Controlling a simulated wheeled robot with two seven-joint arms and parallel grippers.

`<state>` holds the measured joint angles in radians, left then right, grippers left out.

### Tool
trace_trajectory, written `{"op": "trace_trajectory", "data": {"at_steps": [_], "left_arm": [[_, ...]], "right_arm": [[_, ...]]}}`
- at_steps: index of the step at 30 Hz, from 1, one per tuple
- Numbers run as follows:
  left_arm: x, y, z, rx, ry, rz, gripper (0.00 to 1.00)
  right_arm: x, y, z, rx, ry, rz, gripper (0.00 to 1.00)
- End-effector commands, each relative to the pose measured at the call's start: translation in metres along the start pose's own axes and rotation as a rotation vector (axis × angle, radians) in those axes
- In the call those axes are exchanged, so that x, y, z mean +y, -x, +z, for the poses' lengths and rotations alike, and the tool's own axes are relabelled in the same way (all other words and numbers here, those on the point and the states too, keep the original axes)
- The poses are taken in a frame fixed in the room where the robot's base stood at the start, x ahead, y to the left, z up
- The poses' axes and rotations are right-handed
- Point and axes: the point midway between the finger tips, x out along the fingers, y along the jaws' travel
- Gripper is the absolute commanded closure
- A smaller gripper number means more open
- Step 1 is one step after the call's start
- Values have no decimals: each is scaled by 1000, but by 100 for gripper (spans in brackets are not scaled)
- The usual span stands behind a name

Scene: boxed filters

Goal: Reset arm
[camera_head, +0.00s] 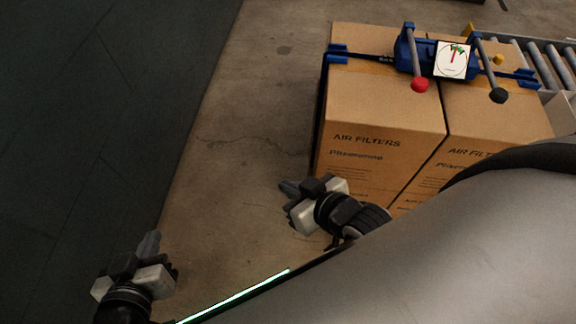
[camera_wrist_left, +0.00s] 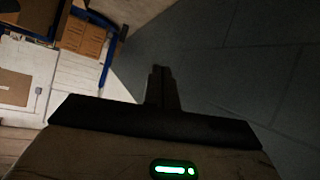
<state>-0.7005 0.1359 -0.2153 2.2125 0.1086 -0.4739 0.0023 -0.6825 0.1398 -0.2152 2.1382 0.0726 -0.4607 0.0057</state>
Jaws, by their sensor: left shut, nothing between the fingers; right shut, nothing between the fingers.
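My left gripper (camera_head: 149,243) is at the lower left of the head view, over the floor, shut and empty. In the left wrist view its fingers (camera_wrist_left: 160,75) are together with nothing between them. My right gripper (camera_head: 289,188) is shut and empty near the middle of the head view, just left of the cardboard boxes and apart from the tool on them. The lower part of the right arm is partly covered by a large grey shape in the foreground.
Two cardboard boxes (camera_head: 385,105) marked "AIR FILTERS" stand side by side at the upper right. A blue strapping tool (camera_head: 424,53) with red and black knobs lies on top. A roller conveyor (camera_head: 545,62) is behind. The concrete floor (camera_head: 235,130) and dark mat (camera_head: 90,110) are clear.

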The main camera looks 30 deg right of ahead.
Motion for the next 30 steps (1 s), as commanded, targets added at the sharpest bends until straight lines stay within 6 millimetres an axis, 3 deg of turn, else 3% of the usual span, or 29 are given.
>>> {"op": "trace_trajectory", "data": {"at_steps": [13,18,30], "left_arm": [[-1,0,1,-2,0,-2,100],[-9,-11,25,-45,-35,-23,100],[-9,-11,24,-45,-36,-24,100]], "right_arm": [[0,0,0,0,0,0,100],[0,0,0,1,0,0,100],[0,0,0,1,0,0,100]]}}
